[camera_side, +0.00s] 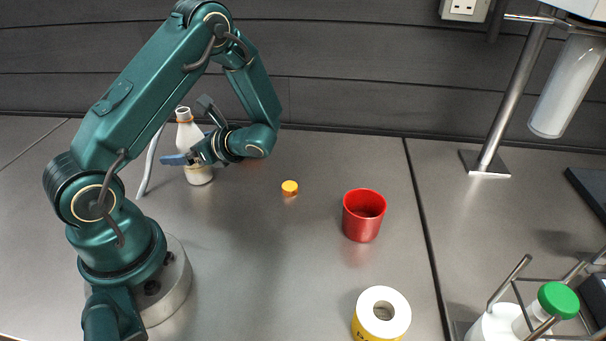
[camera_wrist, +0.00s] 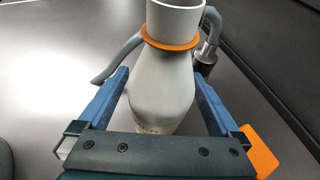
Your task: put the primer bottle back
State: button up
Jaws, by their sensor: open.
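A pale bottle with an open mouth and an orange ring at its neck stands upright at the back left in the side view (camera_side: 187,133). It fills the middle of the wrist view (camera_wrist: 163,95). I cannot read any label that says whether it is the primer bottle. My gripper (camera_side: 180,160) is open at the bottle's body. In the wrist view its blue fingers (camera_wrist: 160,78) stand on either side of the bottle, with a gap showing at the left. A white bottle with a green cap (camera_side: 558,299) stands in a metal rack (camera_side: 507,283) at the lower right.
A small yellow cap (camera_side: 289,187) lies on the metal bench. A red cup (camera_side: 364,215) and a yellow-and-white roll (camera_side: 382,313) stand right of it. A grey curved hose or handle (camera_wrist: 120,57) passes behind the bottle. A metal stand (camera_side: 490,160) is at the back right.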

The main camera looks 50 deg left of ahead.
jog(key=shift+r, duration=0.15)
jog(key=shift+w+d+r, duration=0.15)
jog(key=shift+d, duration=0.1)
jog(key=v, duration=1.1)
jog(key=s+d+r+n+t+h, duration=0.2)
jog(key=d+r+n+t+h, duration=0.1)
jog(key=d+n+t+h, duration=0.2)
jog(key=s+d+r+n+t+h, duration=0.3)
jog(key=d+n+h, duration=0.4)
jog(key=d, duration=0.3)
jog(key=r+n+t, duration=0.1)
jog(key=t, duration=0.1)
jog(key=shift+d+t, duration=0.15)
jog(key=shift+t, duration=0.25)
